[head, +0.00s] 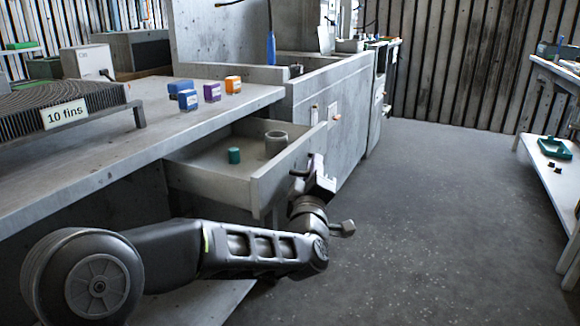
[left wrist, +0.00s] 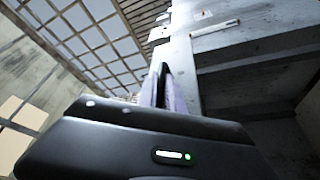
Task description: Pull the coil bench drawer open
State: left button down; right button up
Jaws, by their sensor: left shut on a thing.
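The coil bench drawer (head: 215,181) stands pulled out from under the grey bench top in the head view. A teal cylinder (head: 234,155) and a grey ring-shaped cup (head: 276,143) are inside it. My left gripper (head: 306,173) is at the drawer's front face, shut on the drawer handle (head: 298,173), which its fingers partly hide. In the left wrist view the gripper's fingers (left wrist: 163,88) point at a pale grey front panel, and the grip itself is hard to make out. My right gripper is in neither view.
Open floor (head: 430,190) lies right of the drawer. A side table (head: 550,150) stands at the far right.

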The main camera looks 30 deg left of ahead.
pick_arm(q)
jog(key=shift+d, duration=1.1)
jog(key=c, duration=1.8)
grip_release()
jog(key=shift+o, duration=0.2)
jog(key=p+v, duration=0.1)
jog(key=v, duration=0.6)
jog(key=shift+s+f, duration=0.15)
jog(key=shift+s, duration=0.2)
